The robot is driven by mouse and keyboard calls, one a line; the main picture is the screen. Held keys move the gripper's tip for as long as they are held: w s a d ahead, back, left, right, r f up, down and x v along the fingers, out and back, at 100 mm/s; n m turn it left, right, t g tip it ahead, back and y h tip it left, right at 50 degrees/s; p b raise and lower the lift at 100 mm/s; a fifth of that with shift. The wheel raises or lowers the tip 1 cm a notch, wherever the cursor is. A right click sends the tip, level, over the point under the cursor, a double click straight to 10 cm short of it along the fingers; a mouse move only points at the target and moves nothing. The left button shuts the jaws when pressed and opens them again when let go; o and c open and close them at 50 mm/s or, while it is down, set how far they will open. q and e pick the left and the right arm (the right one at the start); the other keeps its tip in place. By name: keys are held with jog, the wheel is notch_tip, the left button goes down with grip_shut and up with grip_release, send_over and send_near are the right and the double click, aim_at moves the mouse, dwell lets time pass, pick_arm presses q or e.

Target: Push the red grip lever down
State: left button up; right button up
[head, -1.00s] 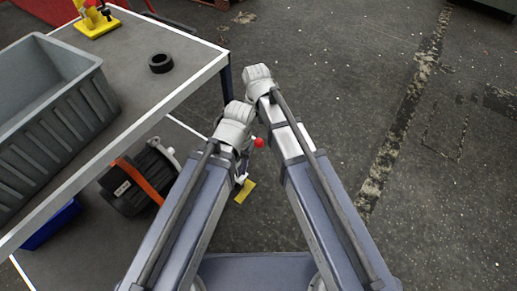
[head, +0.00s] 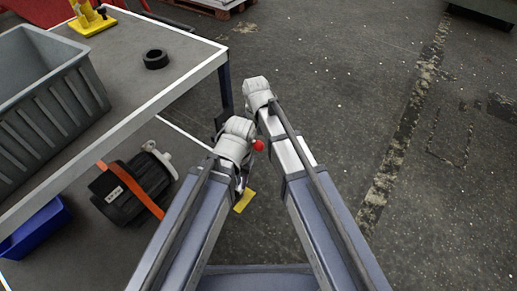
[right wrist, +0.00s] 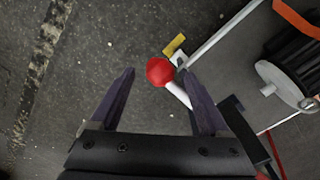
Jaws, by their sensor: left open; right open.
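A red ball knob (head: 258,145) shows beside my left wrist in the head view. In the right wrist view the red knob (right wrist: 160,71) sits on a short white rod (right wrist: 178,94), tilted, with a small yellow plate (right wrist: 174,45) behind it. My right gripper (right wrist: 156,74) is open and empty. The knob appears between its fingertips, but whether they touch it I cannot tell. My left gripper (head: 240,172) is mostly hidden under its wrist in the head view. A yellow fixture (head: 90,22) with a red part stands at the table's far corner.
A grey table (head: 125,80) with a white edge is at the left. It carries a grey crate (head: 85,95) and a black ring (head: 156,59). On the lower shelf are a dark motor-like part (head: 130,190) and a blue bin (head: 38,228). The floor at the right is open.

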notch_tip(320, 180, down, 2)
jog(key=shift+f+b, duration=0.15)
jog(key=shift+b, duration=0.5)
grip_shut()
dwell(1.0)
